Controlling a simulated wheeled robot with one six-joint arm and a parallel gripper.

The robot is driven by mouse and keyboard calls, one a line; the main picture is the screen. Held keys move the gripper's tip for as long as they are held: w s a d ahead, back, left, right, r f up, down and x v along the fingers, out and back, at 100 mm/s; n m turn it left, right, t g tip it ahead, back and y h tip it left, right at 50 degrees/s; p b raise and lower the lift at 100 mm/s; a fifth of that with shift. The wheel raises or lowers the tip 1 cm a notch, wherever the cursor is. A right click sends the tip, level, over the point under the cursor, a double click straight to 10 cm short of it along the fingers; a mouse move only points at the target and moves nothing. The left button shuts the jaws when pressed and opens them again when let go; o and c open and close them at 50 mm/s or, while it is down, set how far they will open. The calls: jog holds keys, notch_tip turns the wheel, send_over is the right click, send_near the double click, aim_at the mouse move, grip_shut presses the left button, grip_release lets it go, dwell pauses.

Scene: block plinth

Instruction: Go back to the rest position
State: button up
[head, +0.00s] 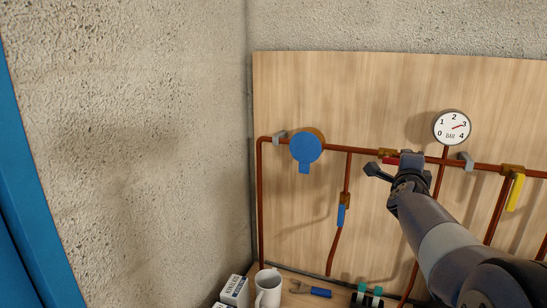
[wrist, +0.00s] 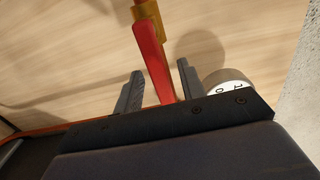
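My gripper (head: 390,166) is raised in front of the wooden pipe board, near a valve with a red lever (head: 388,161). My arm hides part of that valve in the head view. In the wrist view, my gripper (wrist: 160,67) is open, with its two dark fingers apart. The red lever (wrist: 153,62) shows between the fingers, with a visible gap on each side. Its lower end is hidden behind the gripper body.
A pressure gauge (head: 452,128) stands above and right of my gripper. A blue round valve handle (head: 306,148), a blue lever (head: 341,215) and a yellow lever (head: 515,192) are on copper pipes. A mug (head: 268,288) and tools stand below. A concrete wall (head: 130,150) is left.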

jog(key=v, duration=0.9)
jog(key=x, duration=1)
jog(key=shift+w, duration=0.1)
jog(key=shift+w+f, duration=0.15)
jog(key=shift+f, duration=0.15)
jog(key=shift+f+m+b, duration=0.2)
jog(key=shift+m+b, duration=0.35)
jog(key=shift+m, duration=0.65)
